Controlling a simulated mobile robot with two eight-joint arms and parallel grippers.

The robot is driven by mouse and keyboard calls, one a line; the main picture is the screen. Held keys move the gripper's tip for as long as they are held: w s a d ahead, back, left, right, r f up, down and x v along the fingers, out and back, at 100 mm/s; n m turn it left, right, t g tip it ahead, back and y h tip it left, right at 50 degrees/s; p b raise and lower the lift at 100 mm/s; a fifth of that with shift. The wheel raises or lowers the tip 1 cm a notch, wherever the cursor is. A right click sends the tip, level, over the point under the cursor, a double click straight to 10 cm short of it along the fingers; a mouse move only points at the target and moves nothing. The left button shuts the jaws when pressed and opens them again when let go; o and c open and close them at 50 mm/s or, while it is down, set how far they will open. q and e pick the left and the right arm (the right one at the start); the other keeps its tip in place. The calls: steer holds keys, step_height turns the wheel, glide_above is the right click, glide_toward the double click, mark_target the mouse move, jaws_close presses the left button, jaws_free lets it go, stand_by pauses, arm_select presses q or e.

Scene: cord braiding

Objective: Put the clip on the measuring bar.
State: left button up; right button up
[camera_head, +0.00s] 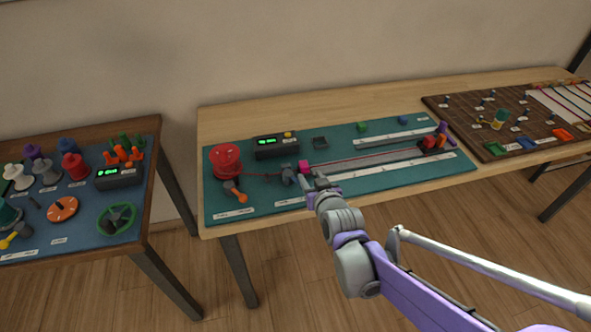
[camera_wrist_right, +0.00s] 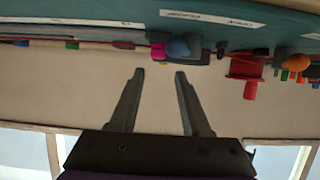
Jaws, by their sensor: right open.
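My right gripper (camera_head: 313,181) reaches in over the front of the green mat (camera_head: 262,208) on the middle table. In the right wrist view its two fingers (camera_wrist_right: 160,75) are apart with nothing between them. A small magenta block (camera_head: 303,165), perhaps the clip, sits just beyond the fingertips, beside a grey fixture (camera_head: 288,174). In the wrist view the magenta block (camera_wrist_right: 158,51) is near the tips, apparently apart from them. A long pale marked strip (camera_head: 390,166), likely the measuring bar, runs to the right along the mat. My left gripper is not in view.
A black display box (camera_head: 276,146) and an orange-handled tool (camera_head: 236,192) are nearby. A brown pegboard (camera_head: 490,149) lies at right.

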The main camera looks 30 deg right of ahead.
mark_target(305, 166)
steer(key=x, duration=0.3)
steer(key=b+x, duration=0.1)
steer(key=x, duration=0.5)
steer(key=shift+d, duration=0.25)
jaws_close()
